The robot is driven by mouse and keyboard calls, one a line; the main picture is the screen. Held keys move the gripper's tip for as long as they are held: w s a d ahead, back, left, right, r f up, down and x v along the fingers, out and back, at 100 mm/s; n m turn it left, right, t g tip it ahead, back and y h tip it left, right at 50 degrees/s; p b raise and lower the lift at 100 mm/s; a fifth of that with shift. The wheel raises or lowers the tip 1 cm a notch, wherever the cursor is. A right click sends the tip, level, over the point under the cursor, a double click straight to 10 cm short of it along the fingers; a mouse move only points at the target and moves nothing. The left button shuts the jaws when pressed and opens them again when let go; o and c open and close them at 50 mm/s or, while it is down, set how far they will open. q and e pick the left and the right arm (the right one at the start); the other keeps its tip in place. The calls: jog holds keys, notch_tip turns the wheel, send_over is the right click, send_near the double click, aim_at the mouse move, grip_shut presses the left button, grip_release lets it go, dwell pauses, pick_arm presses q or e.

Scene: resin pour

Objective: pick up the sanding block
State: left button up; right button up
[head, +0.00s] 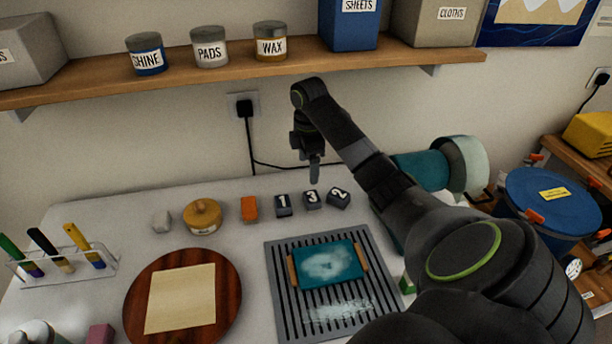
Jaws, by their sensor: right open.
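A small orange block (249,208) lies at the back of the white table and looks most like the sanding block, though it has no readable label. Right of it stand three dark blocks marked 1 (283,206), 3 (312,199) and 2 (339,198). My right gripper (314,172) points down above the table's back, over the dark blocks and to the right of the orange block. It is seen nearly edge-on, open, with nothing visible in it. My left gripper is out of view.
A teal tray (325,265) with wooden handles and whitish dust lies on a slotted grey grille (278,301). A round wooden board (230,302) bears a tan sheet. A yellow lidded pot (202,216) stands left of the orange block. A shelf (215,70) runs above.

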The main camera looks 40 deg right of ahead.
jog(key=b, duration=0.5)
send_over(310, 197)
jog(key=f, duration=0.6)
jog(key=shift+w+d, duration=0.1)
jog(key=shift+w, duration=0.3)
jog(key=shift+f+b, duration=0.2)
jog(key=shift+b, duration=0.25)
jog(key=f+b, duration=0.2)
jog(key=f, duration=0.1)
jog(key=shift+s, duration=0.4)
jog(key=shift+f, duration=1.05)
jog(key=c, duration=1.1)
jog(key=shift+r, duration=0.15)
